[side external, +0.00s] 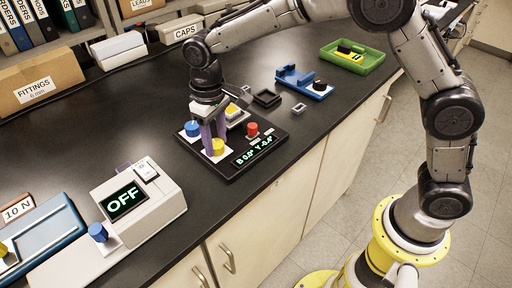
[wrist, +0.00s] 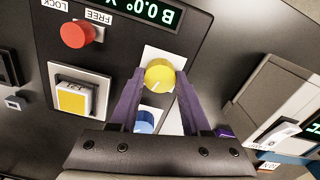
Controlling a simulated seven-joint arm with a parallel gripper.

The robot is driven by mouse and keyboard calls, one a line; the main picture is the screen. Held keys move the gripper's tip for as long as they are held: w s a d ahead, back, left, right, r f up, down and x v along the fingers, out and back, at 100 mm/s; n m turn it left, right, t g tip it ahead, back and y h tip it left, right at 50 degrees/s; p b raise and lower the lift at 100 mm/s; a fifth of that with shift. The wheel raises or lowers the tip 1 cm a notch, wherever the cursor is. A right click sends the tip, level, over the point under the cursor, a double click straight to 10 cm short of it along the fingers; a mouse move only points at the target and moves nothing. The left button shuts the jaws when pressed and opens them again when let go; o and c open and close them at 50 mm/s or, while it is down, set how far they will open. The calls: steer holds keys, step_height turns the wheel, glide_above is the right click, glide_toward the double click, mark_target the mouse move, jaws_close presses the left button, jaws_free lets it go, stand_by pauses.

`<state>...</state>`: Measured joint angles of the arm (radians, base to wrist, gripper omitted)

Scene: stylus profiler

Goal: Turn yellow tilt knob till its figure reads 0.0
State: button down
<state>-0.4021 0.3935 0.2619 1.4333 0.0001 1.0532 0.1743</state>
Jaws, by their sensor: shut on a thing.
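The yellow tilt knob (side external: 217,146) stands on a white plate on the black panel. It also shows in the wrist view (wrist: 160,75), with a white pointer line on its top. My gripper (side external: 213,136) points down over it, and its purple fingers (wrist: 157,88) are shut on the knob's sides. The display (side external: 255,151) reads "B 0.0° Y -0.4°"; in the wrist view (wrist: 140,12) only "B 0.0° Y" shows. The blue knob (side external: 192,129) sits beside the yellow one and is partly hidden by my gripper in the wrist view.
A red knob (wrist: 77,34) between "LOCK" and "FREE" marks and a square yellow button (wrist: 73,98) share the panel. A white instrument (side external: 140,205) reading "OFF" stands to the left. A blue fixture (side external: 297,78) and a green tray (side external: 360,65) lie at the back right.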

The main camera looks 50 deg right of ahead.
mark_target(216, 143)
steer(key=shift+m, duration=1.4)
steer(key=shift+m, duration=0.9)
steer(key=m, duration=0.4)
steer(key=shift+c, duration=1.8)
jaws_free()
steer(key=shift+r, duration=0.1)
steer(key=shift+r, duration=3.9)
steer(key=shift+r, duration=0.1)
